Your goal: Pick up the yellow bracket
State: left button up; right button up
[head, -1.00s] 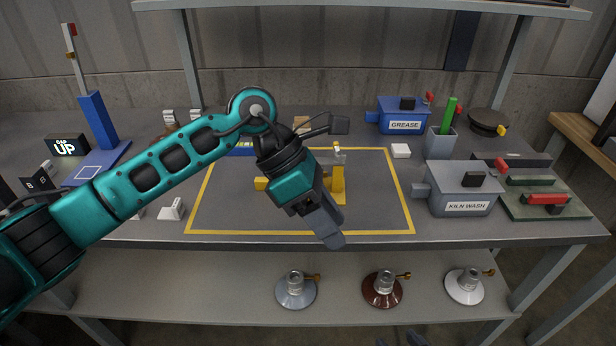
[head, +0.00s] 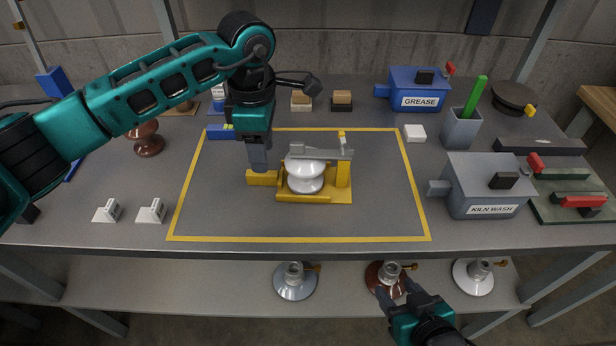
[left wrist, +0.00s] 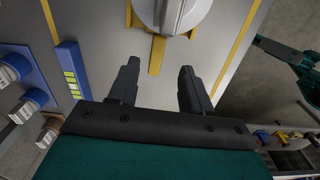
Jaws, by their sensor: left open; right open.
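The yellow bracket (head: 342,175) stands inside the yellow outline on the bench, with a flat base, an upright post and a handle (head: 262,178) sticking out left. A white insulator disc (head: 305,184) sits on its base, under a grey bar (head: 322,153). My left gripper (head: 259,168) is open and points down at the handle. In the left wrist view the handle (left wrist: 157,55) lies in line with the gap between the open fingers (left wrist: 158,68); I cannot tell whether they touch it. My right gripper (head: 397,290) is open and empty, in front of the lower shelf.
A kiln wash box (head: 478,180), a grease box (head: 418,84) and a grey cup (head: 461,128) stand at the right. White clips (head: 150,211) and a brown insulator (head: 147,140) are at the left. The mat's front is clear. Several insulators stand on the lower shelf (head: 205,292).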

pick_arm(q)
jog(key=shift+w+f, duration=0.2)
jog(key=shift+f, duration=2.8)
grip_shut()
jog(key=shift+r, duration=0.15)
